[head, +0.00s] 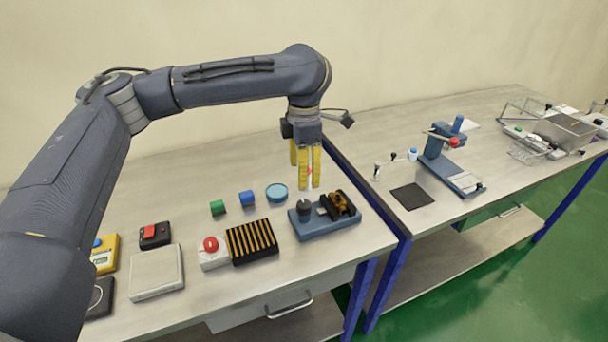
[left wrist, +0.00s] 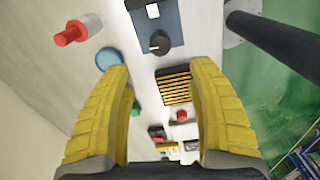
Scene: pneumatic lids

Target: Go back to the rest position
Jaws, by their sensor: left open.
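My left gripper (head: 306,176) has yellow fingers that point down over the far right part of the near table. Its fingers are spread with nothing held between them, which also shows in the left wrist view (left wrist: 160,70). A red-and-pale piece (left wrist: 76,32) lies beyond the fingers in that view; in the head view the fingers partly hide it. A blue base (head: 315,228) with a black knob (head: 304,207) and a dark and gold part sits in front of the gripper, apart from it. My right gripper is in neither view.
Nearer are a striped black block (head: 251,241), a red button box (head: 212,253) and a pale plate (head: 157,272). A second table holds a blue stand (head: 452,170).

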